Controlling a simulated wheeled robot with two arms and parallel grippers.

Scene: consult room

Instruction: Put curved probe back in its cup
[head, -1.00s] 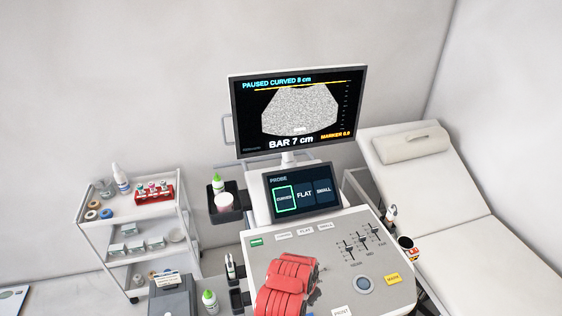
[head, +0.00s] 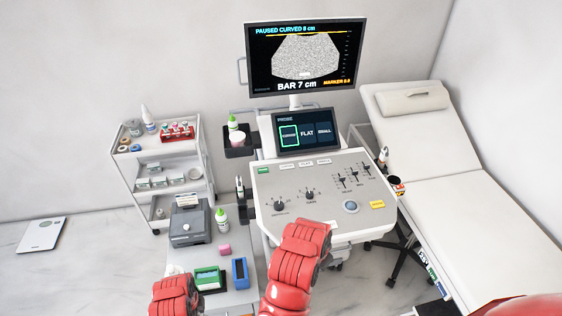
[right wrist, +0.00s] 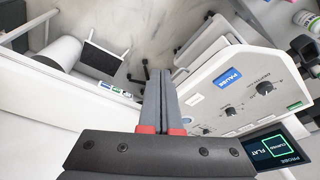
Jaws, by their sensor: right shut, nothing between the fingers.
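The ultrasound console (head: 335,190) stands in the middle of the head view. A slim pale probe (head: 240,184) stands in a dark holder on its left side, with another dark cup (head: 246,213) just below. A probe-like item (head: 384,155) stands at the console's right edge, above a dark-mouthed cup (head: 396,184). Which one is the curved probe I cannot tell. My right gripper (right wrist: 158,90) is shut and empty in the right wrist view, beside the console's front edge. In the head view its fingers are hidden behind my red arm. My left arm shows at bottom left, its fingers hidden.
The screen (head: 305,132) has CURVED outlined. A side table (head: 236,287) at front left holds a printer (head: 190,222), a green-capped bottle (head: 222,219), a green box and a blue box. A trolley (head: 128,175) stands behind. The bed (head: 440,170) fills the right.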

